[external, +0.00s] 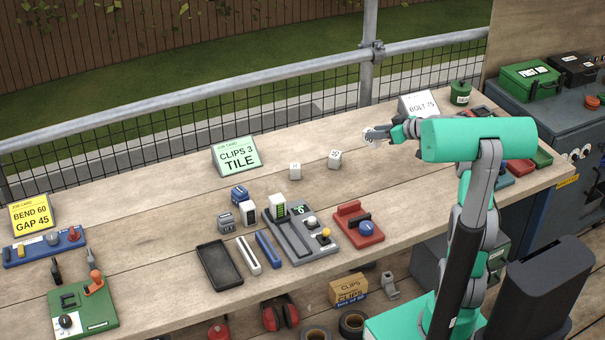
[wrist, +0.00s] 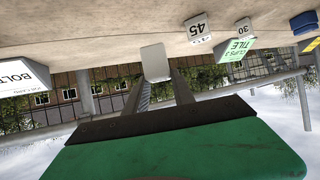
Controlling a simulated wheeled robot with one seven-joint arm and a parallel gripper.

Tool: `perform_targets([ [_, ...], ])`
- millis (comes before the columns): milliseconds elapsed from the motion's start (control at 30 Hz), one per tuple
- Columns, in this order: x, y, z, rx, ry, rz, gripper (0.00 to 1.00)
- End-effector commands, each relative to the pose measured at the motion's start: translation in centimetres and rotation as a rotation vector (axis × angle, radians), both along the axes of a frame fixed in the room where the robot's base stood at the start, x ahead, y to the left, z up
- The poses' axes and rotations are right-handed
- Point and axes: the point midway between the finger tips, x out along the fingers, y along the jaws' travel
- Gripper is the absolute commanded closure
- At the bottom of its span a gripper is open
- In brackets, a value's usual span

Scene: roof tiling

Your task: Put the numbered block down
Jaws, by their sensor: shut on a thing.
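My gripper (external: 378,134) is shut on a pale numbered block (wrist: 155,62) and holds it out above the back part of the bench. The block shows between the two fingers (wrist: 160,92) in the wrist view; its number cannot be read. In the external view the block is small and partly hidden by the fingers. Two other white numbered blocks stand on the bench left of my gripper: one marked 45 (wrist: 198,28), also in the external view (external: 334,158), and one marked 30 (wrist: 243,28), nearer the green card (external: 295,170).
The green CLIPS 3 TILE card (external: 237,155) stands to the left, the white BOLT 75 card (external: 418,105) behind my gripper. A red fixture (external: 358,225), a grey device (external: 300,232) and a black tray (external: 219,264) lie nearer the front. Bare bench surrounds the two standing blocks.

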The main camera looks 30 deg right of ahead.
Motion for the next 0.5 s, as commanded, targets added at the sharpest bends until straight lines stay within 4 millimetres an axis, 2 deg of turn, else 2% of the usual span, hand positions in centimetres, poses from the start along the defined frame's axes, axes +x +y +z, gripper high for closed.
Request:
perform_targets([
  [33,0.9,-0.1,-1.2,0.003,0.002,0.001,1.0],
  [100,1.8,-0.3,-2.4,0.002,0.002,0.001,1.0],
  [300,3.3,-0.6,-4.2,0.001,0.0,0.002,1.0],
  [400,3.1,-0.6,-6.0,0.002,0.002,0.001,1.0],
  [500,3.1,-0.6,-6.9,0.0,-0.001,0.001,1.0],
])
